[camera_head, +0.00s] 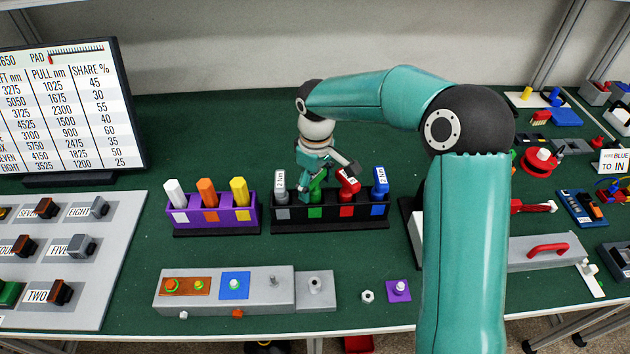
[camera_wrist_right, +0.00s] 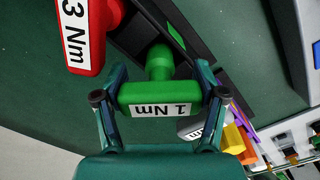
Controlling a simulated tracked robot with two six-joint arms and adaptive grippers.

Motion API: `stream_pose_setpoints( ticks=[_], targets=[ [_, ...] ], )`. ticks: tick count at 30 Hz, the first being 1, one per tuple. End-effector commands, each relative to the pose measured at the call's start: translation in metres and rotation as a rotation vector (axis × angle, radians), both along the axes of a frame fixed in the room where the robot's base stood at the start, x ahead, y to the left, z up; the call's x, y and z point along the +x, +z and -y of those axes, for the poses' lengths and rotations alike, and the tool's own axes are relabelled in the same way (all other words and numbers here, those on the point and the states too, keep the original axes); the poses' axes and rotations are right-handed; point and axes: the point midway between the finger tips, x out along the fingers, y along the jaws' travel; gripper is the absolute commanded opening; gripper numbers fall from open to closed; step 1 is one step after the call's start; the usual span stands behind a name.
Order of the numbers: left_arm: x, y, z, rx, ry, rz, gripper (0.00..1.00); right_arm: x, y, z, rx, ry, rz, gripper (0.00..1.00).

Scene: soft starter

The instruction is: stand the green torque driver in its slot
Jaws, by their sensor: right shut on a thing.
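The green torque driver (camera_head: 316,187) has a T-shaped handle marked 1 Nm, which shows large in the right wrist view (camera_wrist_right: 160,95). My right gripper (camera_head: 315,173) is shut on this handle, with one finger on each side (camera_wrist_right: 160,74). The driver is over or in the green-marked place of the black rack (camera_head: 281,226); its lower end is hidden, so I cannot tell how deep it sits. Grey (camera_head: 280,181), red (camera_head: 349,183) and blue (camera_head: 380,178) drivers stand in the same rack, the red one looking tilted. My left gripper is not in view.
A purple rack (camera_head: 250,217) with white, orange and yellow pieces stands left of the black rack. A grey fixture block (camera_head: 270,283) lies in front, with a nut (camera_head: 367,296) and a purple block (camera_head: 398,291) beside it. A screen (camera_head: 70,110) stands at back left.

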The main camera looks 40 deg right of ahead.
Motion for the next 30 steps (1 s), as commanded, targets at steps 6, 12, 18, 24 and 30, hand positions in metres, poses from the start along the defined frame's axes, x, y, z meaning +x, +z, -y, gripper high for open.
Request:
stream_pose_setpoints(
  ticks=[6, 12, 18, 24, 30],
  targets=[
    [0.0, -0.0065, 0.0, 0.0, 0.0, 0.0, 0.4, 0.0, -0.0082, 0.0003, -0.001, 0.0, 0.001, 0.38],
    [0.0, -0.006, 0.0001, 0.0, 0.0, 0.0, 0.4, 0.0001, -0.008, 0.0001, -0.001, 0.0, 0.001, 0.38],
    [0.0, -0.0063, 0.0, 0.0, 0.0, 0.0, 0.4, 0.0, -0.0082, 0.0, -0.001, 0.0, 0.0, 0.38],
    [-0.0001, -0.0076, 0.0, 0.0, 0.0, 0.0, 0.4, -0.0004, -0.0098, 0.001, -0.001, -0.001, 0.001, 0.38],
    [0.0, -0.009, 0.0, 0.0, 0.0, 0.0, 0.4, -0.0005, -0.0118, 0.0011, -0.001, -0.002, 0.001, 0.38]
  ],
)
